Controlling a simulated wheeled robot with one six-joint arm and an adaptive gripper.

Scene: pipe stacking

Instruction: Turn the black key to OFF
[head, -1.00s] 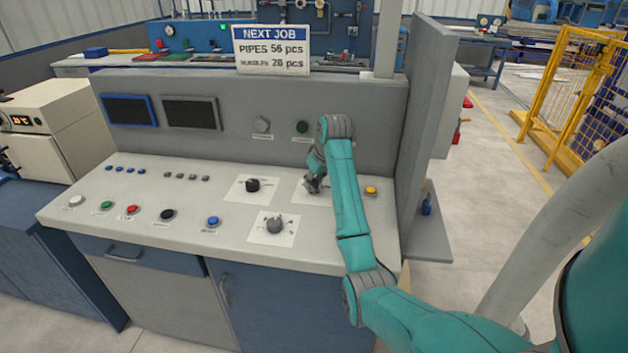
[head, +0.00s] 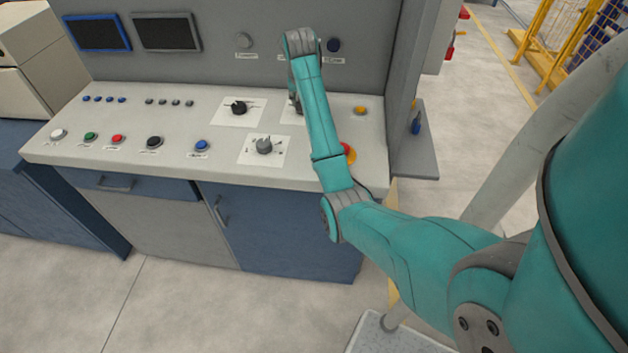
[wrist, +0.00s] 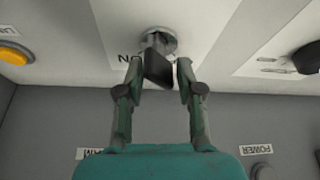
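The black key (wrist: 158,68) sits in a round metal lock (wrist: 160,40) on a white label plate in the wrist view. Letters beside it show upside down and are partly covered by my finger and the key. My gripper (wrist: 159,76) is open, one finger on each side of the key, with a small gap showing at each side. In the head view my gripper (head: 295,103) is over the label plate (head: 290,117), mostly hidden behind my teal arm. The key cannot be made out there.
A black knob (head: 239,108) and a grey rotary knob (head: 264,146) stand left of my arm. A yellow button (head: 360,110) and a red button (head: 348,153) are to its right. The panel's upright back wall (head: 215,70) rises close behind the gripper.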

